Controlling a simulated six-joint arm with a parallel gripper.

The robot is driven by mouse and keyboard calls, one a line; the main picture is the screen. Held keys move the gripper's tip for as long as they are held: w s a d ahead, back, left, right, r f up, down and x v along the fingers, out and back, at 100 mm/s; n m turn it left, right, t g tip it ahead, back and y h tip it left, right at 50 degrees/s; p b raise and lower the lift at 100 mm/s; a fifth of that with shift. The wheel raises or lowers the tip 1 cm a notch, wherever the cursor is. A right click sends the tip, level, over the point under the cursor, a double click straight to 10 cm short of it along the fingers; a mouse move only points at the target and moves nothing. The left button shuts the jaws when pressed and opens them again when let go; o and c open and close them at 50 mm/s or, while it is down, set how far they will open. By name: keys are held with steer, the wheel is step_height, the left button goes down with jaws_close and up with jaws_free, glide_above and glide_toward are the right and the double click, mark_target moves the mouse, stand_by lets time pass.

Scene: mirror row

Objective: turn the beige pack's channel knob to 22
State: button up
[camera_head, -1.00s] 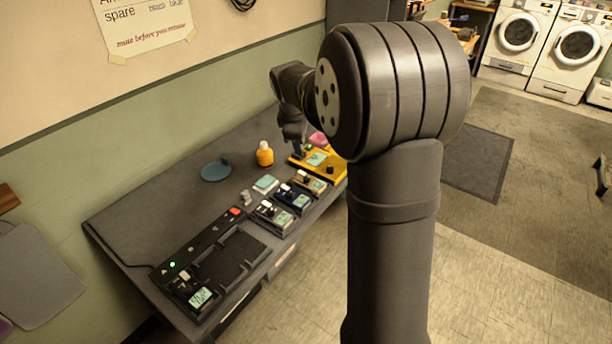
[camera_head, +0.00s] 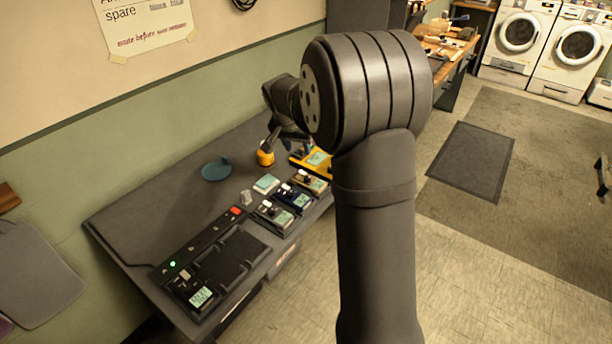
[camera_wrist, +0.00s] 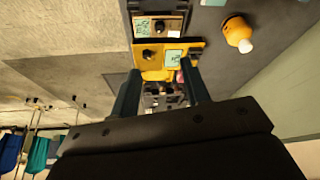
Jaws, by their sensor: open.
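The beige pack (camera_head: 313,183) lies on the table at the right end of the row of packs, with a dark knob and a small pale screen. In the wrist view the beige pack (camera_wrist: 174,24) is at the top, and its dark channel knob (camera_wrist: 159,26) sits beside the screen. The knob's setting is too small to read. My gripper (camera_wrist: 160,90) is open and empty, its two fingers apart, over the table beyond the yellow unit. In the head view my arm partly hides the gripper.
A yellow unit (camera_head: 316,160) with a screen and knob sits beside the beige pack. A blue pack (camera_head: 293,199) and grey pack (camera_head: 274,214) continue the row.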

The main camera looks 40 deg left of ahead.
mark_target(307, 178)
steer(key=x, duration=1.7)
steer(key=shift+w+f, duration=0.15)
steer(key=shift+w, duration=0.05)
jaws_close()
